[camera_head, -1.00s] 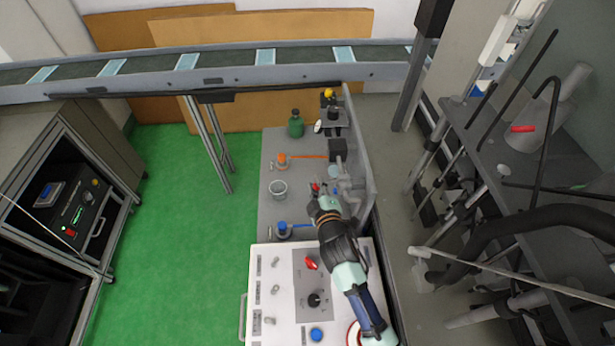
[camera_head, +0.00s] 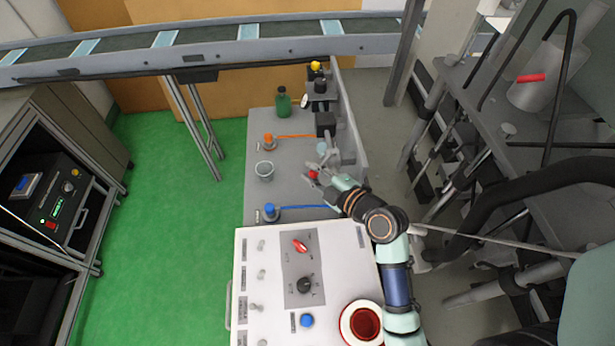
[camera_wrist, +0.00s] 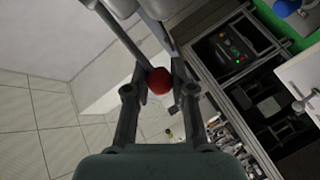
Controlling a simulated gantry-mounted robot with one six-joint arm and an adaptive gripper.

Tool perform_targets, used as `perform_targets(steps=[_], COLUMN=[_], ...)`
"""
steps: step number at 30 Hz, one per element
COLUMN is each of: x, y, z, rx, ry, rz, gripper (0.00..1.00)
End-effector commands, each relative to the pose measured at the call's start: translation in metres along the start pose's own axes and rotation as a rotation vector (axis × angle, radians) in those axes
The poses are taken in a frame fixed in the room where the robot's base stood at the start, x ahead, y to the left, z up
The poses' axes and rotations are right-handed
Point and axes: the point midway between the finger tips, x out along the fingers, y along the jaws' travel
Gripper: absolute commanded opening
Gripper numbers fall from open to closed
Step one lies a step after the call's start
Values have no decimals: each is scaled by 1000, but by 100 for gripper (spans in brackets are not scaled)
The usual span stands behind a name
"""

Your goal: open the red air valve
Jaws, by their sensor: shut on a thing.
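The red valve's round knob (camera_wrist: 159,81) sits between my two fingertips in the wrist view, and a dark thin rod runs up and left beside it. My gripper (camera_wrist: 160,88) is shut on this knob. In the head view the red knob (camera_head: 313,174) shows small at my gripper (camera_head: 316,177), above the grey bench beside the pipework. My fingers partly cover it there. The valve's body and the lever's exact angle are too small and hidden to tell.
The white panel (camera_head: 255,318) with red, black and blue knobs is in front.

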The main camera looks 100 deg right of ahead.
Motion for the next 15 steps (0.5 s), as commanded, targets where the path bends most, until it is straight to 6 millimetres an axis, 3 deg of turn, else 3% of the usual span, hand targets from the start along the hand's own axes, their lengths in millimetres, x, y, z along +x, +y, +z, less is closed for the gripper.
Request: perform_targets(steps=[13, 14, 15], x=[-1, -1, -1], y=[-1, -1, -1], z=[2, 2, 2], rx=[1, 1, 1], ry=[4, 4, 4], rz=[-7, -7, -7], gripper=[0, 27, 33])
